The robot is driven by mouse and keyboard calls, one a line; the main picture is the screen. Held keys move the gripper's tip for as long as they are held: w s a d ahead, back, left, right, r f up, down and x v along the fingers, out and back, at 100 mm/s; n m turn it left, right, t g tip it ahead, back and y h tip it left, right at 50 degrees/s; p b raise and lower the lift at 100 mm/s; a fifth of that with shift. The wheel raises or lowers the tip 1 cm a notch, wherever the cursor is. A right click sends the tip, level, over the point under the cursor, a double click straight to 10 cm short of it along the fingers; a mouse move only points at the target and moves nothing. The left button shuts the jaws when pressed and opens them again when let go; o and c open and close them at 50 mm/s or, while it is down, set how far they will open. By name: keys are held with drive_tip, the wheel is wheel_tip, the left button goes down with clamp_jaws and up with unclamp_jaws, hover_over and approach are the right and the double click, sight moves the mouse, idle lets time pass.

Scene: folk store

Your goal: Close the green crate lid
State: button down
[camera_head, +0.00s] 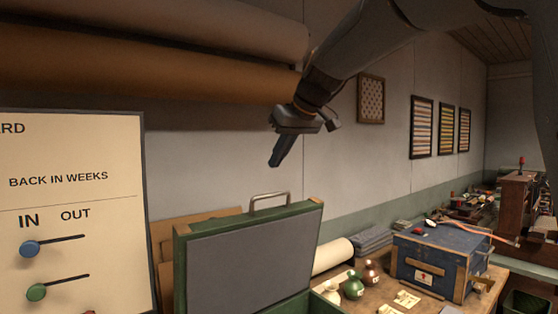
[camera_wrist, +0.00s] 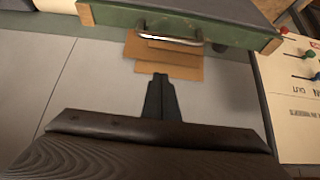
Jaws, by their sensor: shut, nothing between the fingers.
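The green crate's lid (camera_head: 250,262) stands open and upright in the head view, its grey inner face toward me. A metal handle (camera_head: 269,199) sits on its top edge. A small part of the crate body (camera_head: 318,304) shows at the bottom edge; the rest is out of frame. My gripper (camera_head: 274,163) is shut and empty, above the lid and apart from it. In the wrist view, my gripper (camera_wrist: 158,76) points toward the lid's green edge (camera_wrist: 190,20) and its handle (camera_wrist: 172,38), with a gap between.
A board with IN and OUT sliders (camera_head: 75,210) stands left of the lid. Fabric rolls (camera_head: 150,70) hang at upper left. A blue box (camera_head: 437,262) and small bottles (camera_head: 353,285) stand on the table at right. Brown sheets (camera_head: 165,235) lean behind the lid.

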drive_tip(key=f+p, duration=0.1)
drive_tip(key=f, duration=0.1)
drive_tip(key=w+a+f+p, duration=0.1)
drive_tip(key=f, duration=0.1)
drive_tip(key=w+f+p, duration=0.1)
drive_tip(key=f+p, duration=0.1)
drive_tip(key=shift+a+f, duration=0.2)
drive_tip(key=shift+s+d+f+p, duration=0.35)
drive_tip(key=shift+s+d+f, duration=0.05)
drive_tip(key=shift+s, duration=0.15)
drive_tip(key=shift+s+f+b, duration=0.1)
drive_tip(key=shift+f+b, duration=0.05)
drive_tip(key=shift+b, duration=0.3)
